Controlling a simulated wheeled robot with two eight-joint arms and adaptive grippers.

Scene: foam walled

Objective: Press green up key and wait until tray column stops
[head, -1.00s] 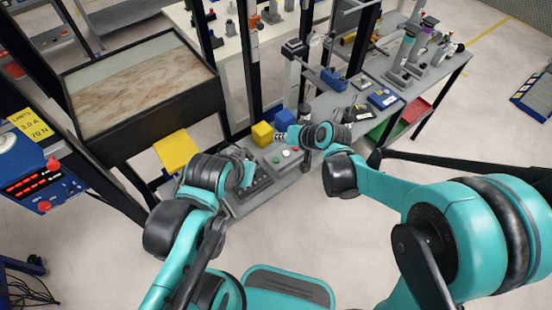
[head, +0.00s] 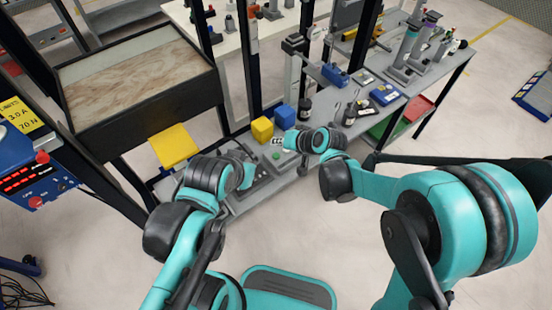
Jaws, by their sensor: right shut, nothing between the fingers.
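A small green key (head: 276,155) sits on a grey control box at the near left end of the grey bench (head: 240,203). My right gripper (head: 277,141) is shut and empty just above and behind the green key in the picture; I cannot tell whether it touches anything. My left gripper (head: 246,160) is small and dark, partly hidden by its own wrist, beside the box; its jaws are unclear. A large dark-framed tray (head: 135,80) with a brown and pale surface stands at the left. I cannot tell which column belongs to the tray.
A yellow block (head: 262,129) and a blue block (head: 285,117) sit behind my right gripper. A yellow panel (head: 174,147) is below the tray. A blue meter box (head: 35,170) with red digits is at far left.

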